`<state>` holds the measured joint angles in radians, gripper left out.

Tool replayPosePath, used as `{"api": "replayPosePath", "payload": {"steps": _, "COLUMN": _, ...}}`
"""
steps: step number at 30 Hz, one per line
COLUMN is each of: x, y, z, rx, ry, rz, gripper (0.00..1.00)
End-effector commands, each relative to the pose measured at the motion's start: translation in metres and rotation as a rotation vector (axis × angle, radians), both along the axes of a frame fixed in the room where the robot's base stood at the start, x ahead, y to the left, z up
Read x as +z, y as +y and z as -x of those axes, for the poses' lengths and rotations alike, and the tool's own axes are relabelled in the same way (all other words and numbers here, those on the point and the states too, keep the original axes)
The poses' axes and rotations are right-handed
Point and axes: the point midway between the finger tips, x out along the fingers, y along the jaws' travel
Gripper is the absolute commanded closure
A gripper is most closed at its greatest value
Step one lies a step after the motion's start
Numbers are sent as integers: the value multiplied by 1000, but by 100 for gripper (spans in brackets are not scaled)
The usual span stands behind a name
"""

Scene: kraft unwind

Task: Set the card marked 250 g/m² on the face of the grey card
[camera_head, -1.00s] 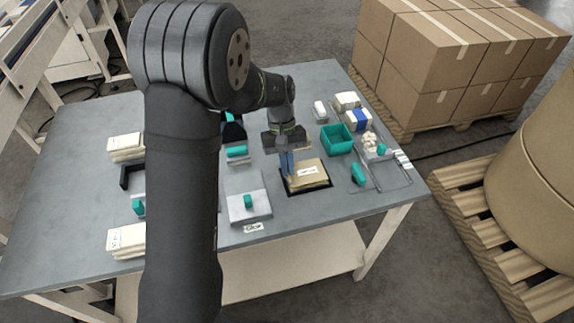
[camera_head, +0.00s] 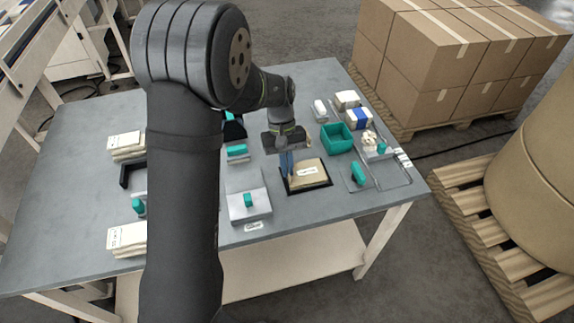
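A brown card stack (camera_head: 312,181) with a small white label lies on a black-edged tray (camera_head: 325,185) right of centre on the table. The label's print is too small to read, so I cannot tell whether it says 250 g/m². My gripper (camera_head: 287,168) points down at the stack's left edge, its blue fingers low beside or over it. Whether the fingers are open, or touch or hold a card, I cannot tell. A grey card-like plate (camera_head: 262,206) with a teal knob (camera_head: 248,200) lies left of the tray, with a white label (camera_head: 253,226) in front of it.
A teal open bin (camera_head: 337,147) and white and blue packs (camera_head: 358,119) stand behind and right of the tray. A teal-handled item (camera_head: 358,173) lies to its right. Pale card stacks (camera_head: 126,238) are at the left, partly behind my arm. The table's front strip is clear.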

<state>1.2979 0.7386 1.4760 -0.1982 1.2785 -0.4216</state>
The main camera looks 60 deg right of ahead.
Motion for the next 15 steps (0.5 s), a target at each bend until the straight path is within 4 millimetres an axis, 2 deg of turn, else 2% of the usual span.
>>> {"api": "replayPosePath", "payload": {"steps": 15, "x": -7, "y": 0, "z": 0, "rx": 0, "ry": 1, "rz": -1, "gripper": 100}}
